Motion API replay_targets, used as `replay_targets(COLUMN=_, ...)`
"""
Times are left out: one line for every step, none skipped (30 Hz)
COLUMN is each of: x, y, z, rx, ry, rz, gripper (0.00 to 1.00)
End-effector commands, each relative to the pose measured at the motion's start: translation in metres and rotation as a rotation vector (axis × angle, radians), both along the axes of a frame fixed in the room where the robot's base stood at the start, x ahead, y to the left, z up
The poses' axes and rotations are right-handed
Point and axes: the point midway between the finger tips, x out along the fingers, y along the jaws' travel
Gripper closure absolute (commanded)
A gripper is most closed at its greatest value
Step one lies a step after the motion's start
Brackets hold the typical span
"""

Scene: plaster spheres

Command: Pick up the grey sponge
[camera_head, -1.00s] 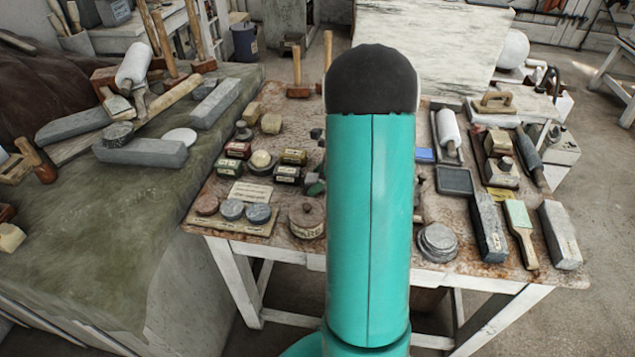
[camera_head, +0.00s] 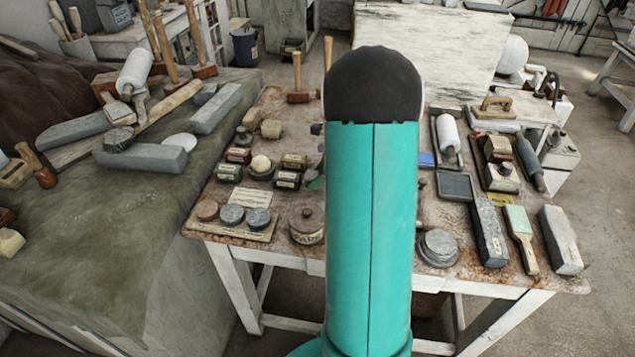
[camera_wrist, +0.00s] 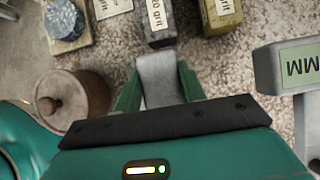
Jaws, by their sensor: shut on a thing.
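The grey sponge (camera_wrist: 160,76) shows in the wrist view as a pale grey block between the two green fingers of my gripper (camera_wrist: 160,88). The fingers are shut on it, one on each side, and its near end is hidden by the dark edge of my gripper. A darker grey block with a "grit" label (camera_wrist: 157,22) lies just beyond it; I cannot tell whether they touch. In the head view my arm covers the sponge and most of the gripper.
An olive "grit" block (camera_wrist: 221,15) lies at the upper right of the wrist view. A lidded brown pot (camera_wrist: 72,103) is close on the left. A grey labelled tool (camera_wrist: 290,66) is on the right. Small ink boxes (camera_head: 287,180) crowd the table left of my arm.

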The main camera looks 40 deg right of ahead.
Motion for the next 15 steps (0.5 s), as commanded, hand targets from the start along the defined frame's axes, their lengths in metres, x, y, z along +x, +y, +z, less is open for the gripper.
replay_targets(x=-0.004, y=0.003, z=0.009, rx=-0.002, ry=-0.003, rz=0.001, gripper=0.81)
replay_targets(x=-0.007, y=0.006, z=0.013, rx=-0.002, ry=-0.003, rz=0.001, gripper=0.81)
replay_targets(x=-0.011, y=0.009, z=0.019, rx=-0.002, ry=-0.003, rz=0.001, gripper=0.81)
replay_targets(x=-0.014, y=0.011, z=0.024, rx=-0.001, ry=-0.004, rz=0.001, gripper=0.81)
replay_targets(x=-0.017, y=0.014, z=0.029, rx=-0.002, ry=-0.004, rz=0.001, gripper=0.81)
replay_targets(x=-0.022, y=0.017, z=0.036, rx=-0.003, ry=-0.003, rz=0.001, gripper=0.81)
replay_targets(x=-0.025, y=0.02, z=0.04, rx=-0.003, ry=-0.003, rz=0.001, gripper=0.81)
replay_targets(x=-0.029, y=0.023, z=0.046, rx=-0.002, ry=-0.004, rz=0.002, gripper=0.81)
replay_targets(x=-0.033, y=0.026, z=0.053, rx=-0.002, ry=-0.004, rz=0.002, gripper=0.81)
replay_targets(x=-0.037, y=0.028, z=0.058, rx=-0.002, ry=-0.004, rz=0.001, gripper=0.81)
replay_targets(x=-0.04, y=0.031, z=0.063, rx=-0.003, ry=-0.003, rz=0.001, gripper=0.81)
replay_targets(x=-0.046, y=0.036, z=0.066, rx=-0.001, ry=-0.002, rz=0.0, gripper=0.81)
replay_targets(x=-0.051, y=0.039, z=0.069, rx=-0.001, ry=-0.003, rz=0.001, gripper=0.81)
replay_targets(x=-0.056, y=0.043, z=0.071, rx=0.0, ry=-0.003, rz=0.001, gripper=0.81)
replay_targets(x=-0.061, y=0.048, z=0.074, rx=-0.001, ry=-0.004, rz=0.001, gripper=0.81)
